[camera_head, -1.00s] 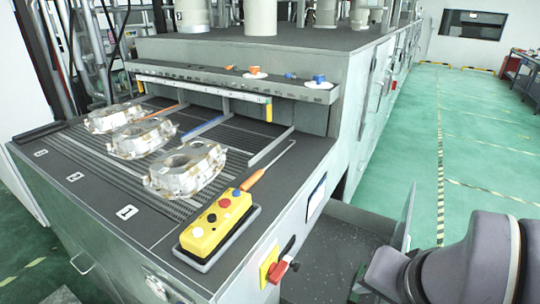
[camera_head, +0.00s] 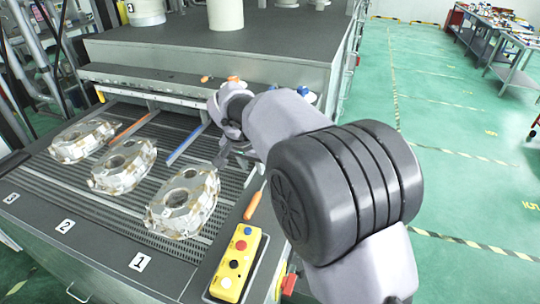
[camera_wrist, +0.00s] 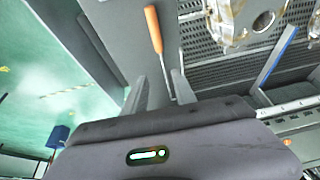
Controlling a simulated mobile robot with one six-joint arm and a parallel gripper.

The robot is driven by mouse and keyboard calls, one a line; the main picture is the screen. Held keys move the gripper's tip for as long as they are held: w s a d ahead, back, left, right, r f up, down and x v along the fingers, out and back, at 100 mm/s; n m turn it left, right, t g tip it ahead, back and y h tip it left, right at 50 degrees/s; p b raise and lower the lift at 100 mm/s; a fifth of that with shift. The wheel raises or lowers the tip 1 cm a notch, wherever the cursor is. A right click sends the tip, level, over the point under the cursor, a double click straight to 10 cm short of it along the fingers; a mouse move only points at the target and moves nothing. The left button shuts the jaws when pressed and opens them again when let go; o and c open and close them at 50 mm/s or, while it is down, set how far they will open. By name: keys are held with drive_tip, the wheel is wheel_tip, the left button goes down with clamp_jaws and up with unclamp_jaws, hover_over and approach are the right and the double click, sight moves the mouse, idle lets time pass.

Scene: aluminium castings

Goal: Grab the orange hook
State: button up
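The orange hook has an orange handle and a thin metal rod. In the head view its handle (camera_head: 253,205) lies on the bench just behind the yellow button box; my arm hides its rod. In the wrist view the orange hook (camera_wrist: 153,30) has its handle at the top and its rod running down toward the gap between my fingers. My gripper (camera_wrist: 157,84) is open, its two fingers apart on either side of the rod's line, with nothing held. In the head view my gripper (camera_head: 225,158) hangs over the bench right of the slatted bed; its height is unclear.
Several castings, the nearest one (camera_head: 183,203), lie on the slatted bed left of the hook. The yellow button box (camera_head: 237,262) is in front. A blue bar (camera_head: 186,144) and a ledge (camera_head: 140,86) stand behind.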

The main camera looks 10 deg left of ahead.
drive_tip(key=b, duration=0.1)
approach(261, 188)
wheel_tip(261, 188, down, 2)
drive_tip(key=shift+f, duration=0.25)
drive_tip(key=x, duration=0.3)
drive_tip(key=w+x, duration=0.1)
drive_tip(key=x, duration=0.2)
drive_tip(key=shift+r, duration=0.25)
drive_tip(key=shift+s+d+r, duration=0.1)
drive_tip(key=shift+s, duration=0.1)
clamp_jaws()
idle(0.4)
